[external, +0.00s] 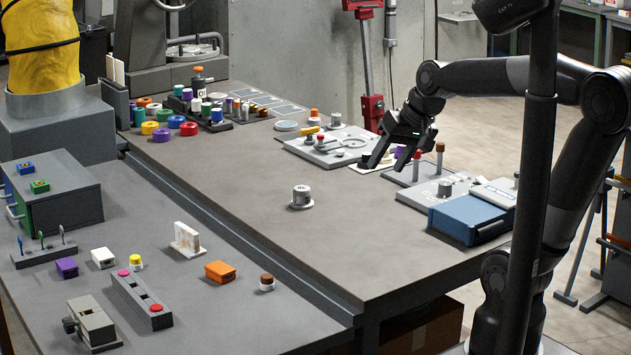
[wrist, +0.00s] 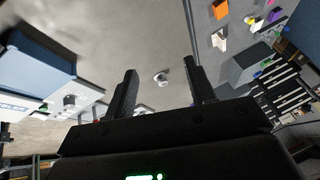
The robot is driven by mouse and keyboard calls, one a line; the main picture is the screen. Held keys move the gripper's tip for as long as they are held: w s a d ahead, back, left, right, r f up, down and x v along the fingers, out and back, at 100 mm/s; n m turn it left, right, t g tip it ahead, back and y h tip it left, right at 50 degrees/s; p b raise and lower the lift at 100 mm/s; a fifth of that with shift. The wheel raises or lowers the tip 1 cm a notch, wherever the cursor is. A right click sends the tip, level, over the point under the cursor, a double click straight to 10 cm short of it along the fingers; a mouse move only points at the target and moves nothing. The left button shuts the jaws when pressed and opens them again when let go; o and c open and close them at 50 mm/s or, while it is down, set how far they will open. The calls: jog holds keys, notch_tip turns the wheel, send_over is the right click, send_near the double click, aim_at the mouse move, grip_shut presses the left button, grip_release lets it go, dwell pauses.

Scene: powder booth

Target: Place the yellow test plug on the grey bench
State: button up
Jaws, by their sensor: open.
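A small white plug with a yellow top (external: 136,262) stands upright on the nearer left bench (external: 215,325), between a white block and a white upright plate. It looks like the yellow test plug.
A blue box (external: 466,218) sits at the right edge. A white fixture plate (external: 335,146) lies behind. The larger bench's front is clear.

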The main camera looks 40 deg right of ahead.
jog(key=w+a+m+y, duration=0.3)
jog(key=w+a, duration=0.7)
jog(key=w, duration=0.1)
jog(key=m+y, duration=0.7)
jog(key=m, duration=1.1)
send_over(139, 256)
notch_tip(139, 256, down, 20)
notch_tip(139, 256, down, 7)
jog(key=shift+s+r, duration=0.1)
jog(key=shift+r, duration=0.05)
jog(key=shift+w+a, duration=0.25)
jog(key=shift+a, duration=0.4)
jog(key=shift+x, duration=0.75)
